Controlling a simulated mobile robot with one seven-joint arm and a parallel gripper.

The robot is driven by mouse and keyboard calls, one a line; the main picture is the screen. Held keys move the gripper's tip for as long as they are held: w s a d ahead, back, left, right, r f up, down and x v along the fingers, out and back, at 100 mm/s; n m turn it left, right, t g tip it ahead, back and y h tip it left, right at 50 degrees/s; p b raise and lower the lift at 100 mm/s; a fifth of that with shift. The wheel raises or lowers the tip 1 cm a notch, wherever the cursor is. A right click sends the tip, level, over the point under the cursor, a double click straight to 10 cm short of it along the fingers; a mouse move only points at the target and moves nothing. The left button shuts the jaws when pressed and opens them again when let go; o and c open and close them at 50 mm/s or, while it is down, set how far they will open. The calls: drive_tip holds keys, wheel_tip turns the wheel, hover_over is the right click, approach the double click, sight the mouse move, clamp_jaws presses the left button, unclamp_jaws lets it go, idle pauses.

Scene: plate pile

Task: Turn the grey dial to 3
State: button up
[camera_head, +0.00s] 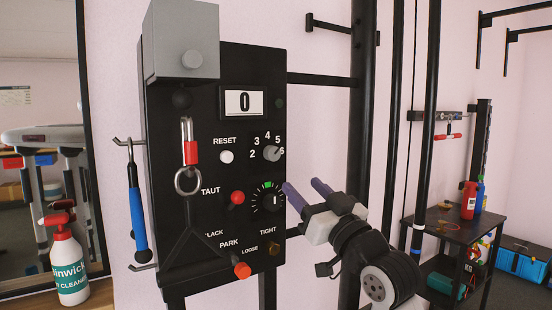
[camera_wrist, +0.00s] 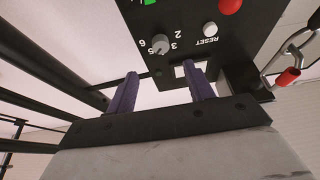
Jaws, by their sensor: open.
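The grey dial (camera_head: 271,153) sits on the upper right of a black panel (camera_head: 185,105), ringed by the numbers 2 to 6. Its pointer seems turned toward the upper right, near 5 and 6, but is too small to read surely. In the wrist view the dial (camera_wrist: 160,44) appears upside down, beyond the gap between my fingers. My gripper (camera_head: 304,187) is open and empty, at the panel's right edge, below and right of the dial and apart from it. Its two purple fingers also show in the wrist view (camera_wrist: 160,80).
The panel holds a display reading 0 (camera_head: 244,103), a white reset button (camera_head: 227,157), a red knob (camera_head: 238,198), a black dial (camera_head: 268,198) and an orange-red knob (camera_head: 242,271). A carabiner (camera_head: 187,130) with a strap hangs at left. A black post (camera_head: 362,120) stands right of the panel.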

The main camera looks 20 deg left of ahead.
sight(274, 157)
drive_tip(key=p+x, duration=0.3)
drive_tip(key=x, duration=0.9)
drive_tip(key=c, duration=1)
drive_tip(key=shift+o, duration=0.2)
